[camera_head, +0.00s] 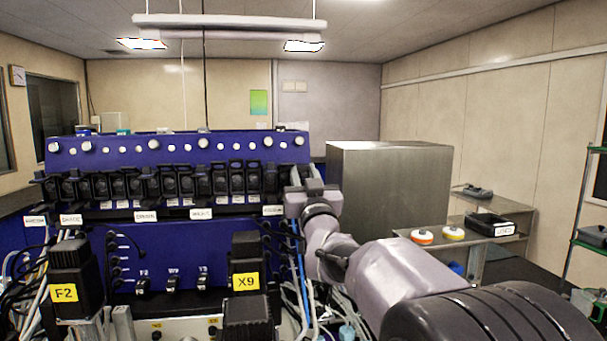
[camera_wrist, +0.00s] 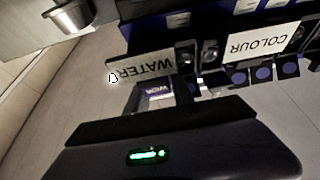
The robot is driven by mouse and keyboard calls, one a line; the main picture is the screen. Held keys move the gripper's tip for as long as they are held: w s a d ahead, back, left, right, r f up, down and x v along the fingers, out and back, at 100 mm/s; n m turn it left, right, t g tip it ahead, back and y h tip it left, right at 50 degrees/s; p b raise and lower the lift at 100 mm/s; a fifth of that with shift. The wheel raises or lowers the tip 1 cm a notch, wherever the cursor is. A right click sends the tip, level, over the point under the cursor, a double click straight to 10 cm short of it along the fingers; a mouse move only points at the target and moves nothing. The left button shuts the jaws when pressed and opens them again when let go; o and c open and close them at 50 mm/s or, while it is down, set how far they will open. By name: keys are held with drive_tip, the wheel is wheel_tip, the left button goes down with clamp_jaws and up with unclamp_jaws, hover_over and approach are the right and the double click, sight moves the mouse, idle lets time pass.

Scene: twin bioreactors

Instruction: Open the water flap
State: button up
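A white label reading WATER (camera_wrist: 140,67) shows upside down in the wrist view, at the end of the dark row of units. Just below it is a small flap-like part with a white and blue face (camera_wrist: 158,91); I take it as the water flap, but cannot tell whether it is open. My gripper (camera_wrist: 160,98) has its dark body and green light at the bottom of the wrist view, close to this part. Its fingertips are hard to make out against the dark parts. In the head view my gripper (camera_head: 300,197) is at the right end of the row, hiding the parts there.
The blue bioreactor panel (camera_head: 180,150) carries a row of black units. A label reading COLOUR (camera_wrist: 262,42) is beside the water one. A large metal box (camera_head: 390,190) stands right of my gripper. Cables hang below it. A side table (camera_head: 520,225) holds small items.

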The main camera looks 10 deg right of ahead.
drive_tip(key=shift+r+p, duration=0.2)
drive_tip(key=shift+p, duration=0.15)
clamp_jaws()
drive_tip(key=g+p, duration=0.2)
drive_tip(key=p, duration=0.1)
drive_tip(key=shift+s+r, duration=0.1)
drive_tip(key=shift+r, duration=0.25)
drive_tip(key=g+p, duration=0.1)
drive_tip(key=p, duration=0.1)
drive_tip(key=g+p, duration=0.1)
drive_tip(key=p, duration=0.1)
drive_tip(key=shift+r+g+p, duration=0.3)
drive_tip(key=shift+r+p, duration=0.05)
drive_tip(key=shift+r, duration=0.05)
drive_tip(key=g+p, duration=0.2)
drive_tip(key=p, duration=0.4)
drive_tip(key=r+g+p, duration=0.1)
drive_tip(key=g+p, duration=0.2)
drive_tip(key=p, duration=0.4)
drive_tip(key=g+p, duration=0.3)
drive_tip(key=p, duration=0.4)
drive_tip(key=g+p, duration=0.2)
drive_tip(key=p, duration=0.1)
drive_tip(key=shift+f, duration=0.2)
drive_tip(key=shift+f+g+p, duration=0.1)
drive_tip(key=shift+g+p, duration=0.25)
drive_tip(key=shift+g, duration=0.05)
